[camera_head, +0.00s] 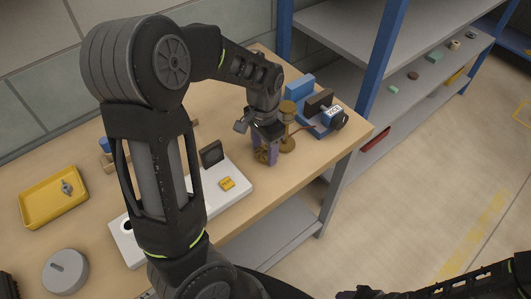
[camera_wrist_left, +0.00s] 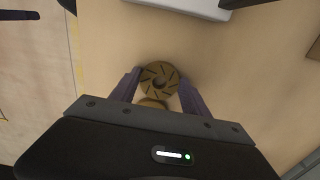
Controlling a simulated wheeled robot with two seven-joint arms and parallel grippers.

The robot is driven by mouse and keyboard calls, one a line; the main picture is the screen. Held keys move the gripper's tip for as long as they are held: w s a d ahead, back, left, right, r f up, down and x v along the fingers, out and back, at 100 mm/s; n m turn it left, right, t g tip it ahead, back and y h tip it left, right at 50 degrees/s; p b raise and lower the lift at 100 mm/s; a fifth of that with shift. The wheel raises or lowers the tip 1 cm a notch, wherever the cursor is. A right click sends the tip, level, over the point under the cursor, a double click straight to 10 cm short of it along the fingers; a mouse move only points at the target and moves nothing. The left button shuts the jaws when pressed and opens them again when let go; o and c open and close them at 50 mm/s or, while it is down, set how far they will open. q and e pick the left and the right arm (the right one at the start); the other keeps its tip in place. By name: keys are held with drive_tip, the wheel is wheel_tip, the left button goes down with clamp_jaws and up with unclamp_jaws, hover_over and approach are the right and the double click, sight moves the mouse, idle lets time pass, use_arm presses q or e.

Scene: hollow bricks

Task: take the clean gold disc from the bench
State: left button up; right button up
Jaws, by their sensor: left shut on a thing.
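My left gripper (camera_head: 266,153) is over the bench (camera_head: 95,175), near its front right edge. Its purple fingers are shut on a gold disc (camera_head: 261,155). In the left wrist view the disc (camera_wrist_left: 159,79) shows as a round face with dark slots and a centre hole, between the fingertips. Another gold round part (camera_wrist_left: 152,103) shows partly behind it. A gold, spool-like stand (camera_head: 288,112) is just right of the gripper. I cannot tell whether the disc's face is clean. Part of my right arm shows at the lower right; its gripper (camera_head: 368,292) is too dark and cut off to read.
A blue vice (camera_head: 318,120) stands at the bench's right end. A yellow tray (camera_head: 35,207) and a grey round lidded thing (camera_head: 65,270) are at the left.

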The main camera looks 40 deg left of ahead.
use_arm(q)
drive_tip(key=shift+r, duration=0.15)
wheel_tip(320, 180, up, 18)
drive_tip(key=b, duration=0.1)
drive_tip(key=shift+b, duration=0.3)
idle(0.3)
drive_tip(key=shift+f, duration=0.2)
idle(0.4)
